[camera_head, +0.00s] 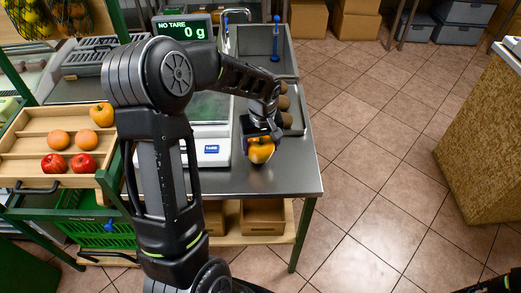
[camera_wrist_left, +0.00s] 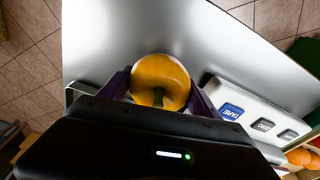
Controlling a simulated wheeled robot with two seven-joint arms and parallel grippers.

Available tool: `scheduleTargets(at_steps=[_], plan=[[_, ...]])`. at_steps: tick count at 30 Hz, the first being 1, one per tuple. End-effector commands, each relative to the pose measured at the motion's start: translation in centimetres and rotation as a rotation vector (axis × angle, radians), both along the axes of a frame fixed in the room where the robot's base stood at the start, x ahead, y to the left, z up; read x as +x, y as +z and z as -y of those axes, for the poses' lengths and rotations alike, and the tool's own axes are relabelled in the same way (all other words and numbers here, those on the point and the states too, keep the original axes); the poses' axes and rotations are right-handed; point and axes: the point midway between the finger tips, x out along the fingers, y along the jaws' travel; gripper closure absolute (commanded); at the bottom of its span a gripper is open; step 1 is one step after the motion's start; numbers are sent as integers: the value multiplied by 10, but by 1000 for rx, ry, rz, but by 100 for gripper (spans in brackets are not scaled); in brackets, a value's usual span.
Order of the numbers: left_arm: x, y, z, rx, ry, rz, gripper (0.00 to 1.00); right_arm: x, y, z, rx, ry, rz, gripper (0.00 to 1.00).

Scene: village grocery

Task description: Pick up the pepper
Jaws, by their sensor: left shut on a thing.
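A yellow-orange pepper (camera_head: 261,151) is between the fingers of my left gripper (camera_head: 262,140), over the steel table near its front right part. In the left wrist view the pepper (camera_wrist_left: 159,82) shows its stem toward the camera, with a purple finger on each side. The left gripper (camera_wrist_left: 160,95) is shut on it. I cannot tell whether the pepper touches the tabletop. Another yellow-orange pepper (camera_head: 102,115) lies in the wooden crate (camera_head: 25,147) at left.
Brown round items (camera_head: 285,103) sit on a tray behind. The tiled floor at right is clear.

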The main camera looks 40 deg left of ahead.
Motion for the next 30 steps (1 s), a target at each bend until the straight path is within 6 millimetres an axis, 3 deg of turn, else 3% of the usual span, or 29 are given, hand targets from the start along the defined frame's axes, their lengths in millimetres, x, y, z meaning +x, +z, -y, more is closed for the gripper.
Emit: scheduleTargets(at_steps=[12,30], plan=[[1,74,0,0,0,4,71,2,-12,-1,3,1,5,64],[0,81,0,0,-1,0,71,2,-12,-1,3,1,5,64]])
